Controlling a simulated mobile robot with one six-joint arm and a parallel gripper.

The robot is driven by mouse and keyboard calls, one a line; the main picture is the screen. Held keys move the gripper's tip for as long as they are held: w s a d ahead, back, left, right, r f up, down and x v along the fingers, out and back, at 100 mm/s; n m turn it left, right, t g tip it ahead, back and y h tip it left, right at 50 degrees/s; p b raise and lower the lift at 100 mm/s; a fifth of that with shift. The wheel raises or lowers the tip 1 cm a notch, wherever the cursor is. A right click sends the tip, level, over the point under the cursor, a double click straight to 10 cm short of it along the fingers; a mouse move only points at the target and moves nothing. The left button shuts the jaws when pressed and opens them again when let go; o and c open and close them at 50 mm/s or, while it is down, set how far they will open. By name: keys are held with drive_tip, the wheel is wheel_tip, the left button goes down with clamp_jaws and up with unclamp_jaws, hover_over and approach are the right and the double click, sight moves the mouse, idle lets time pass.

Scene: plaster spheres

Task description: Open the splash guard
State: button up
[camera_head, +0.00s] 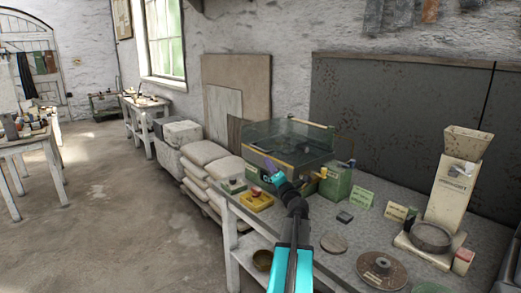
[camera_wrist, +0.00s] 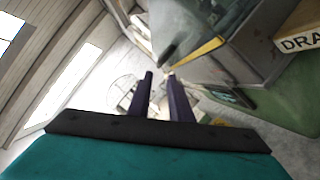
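The splash guard (camera_head: 285,140) is a clear greenish panelled box on the green bench machine, in the middle of the head view. A pale wooden bar (camera_head: 307,123) runs along its top at the back, and a yellow strip edges its lower front. I cannot tell for sure whether the guard is raised or lowered. My gripper (camera_head: 269,167) is at the machine's front left, close to that strip. In the wrist view, the two dark fingers (camera_wrist: 160,75) stand apart with nothing seen between them. The yellow strip (camera_wrist: 200,49) lies just beyond and right of the fingertips.
A yellow tray (camera_head: 257,202) and a small green box (camera_head: 233,185) sit at the bench's left end. A green box (camera_head: 336,182) stands right of the machine. A round disc (camera_head: 382,270) and a beige hopper device (camera_head: 452,190) are further right. Stacked sacks (camera_head: 205,165) stand left of the bench.

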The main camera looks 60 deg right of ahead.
sight(259, 149)
drive_tip(key=shift+p+x, duration=1)
drive_tip(key=shift+x, duration=5.3)
clamp_jaws()
